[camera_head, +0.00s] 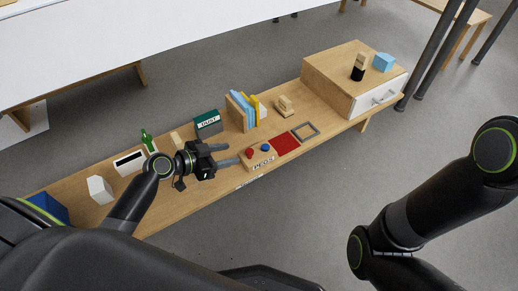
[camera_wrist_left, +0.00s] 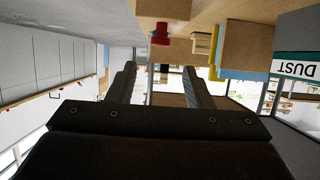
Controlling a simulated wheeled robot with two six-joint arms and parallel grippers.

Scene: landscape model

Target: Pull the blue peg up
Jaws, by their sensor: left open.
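A light wooden peg block (camera_head: 263,160) marked PEGS sits near the front edge of the long wooden bench. A red peg (camera_head: 250,153) stands at its left, and the blue peg (camera_head: 265,147) stands to the right of the red one. My left gripper (camera_head: 232,154) is open and empty, just left of the block, with its fingers pointing at the red peg. In the left wrist view, which looks upside down, the red peg (camera_wrist_left: 160,34) shows ahead of the open fingers; I cannot make out the blue peg there. My right gripper is out of view.
A green DUST box (camera_head: 208,124) and upright books (camera_head: 243,110) stand behind the gripper. A red mat (camera_head: 285,143) and a grey square frame (camera_head: 306,131) lie right of the block. A wooden drawer box (camera_head: 333,75) stands at the bench's right end.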

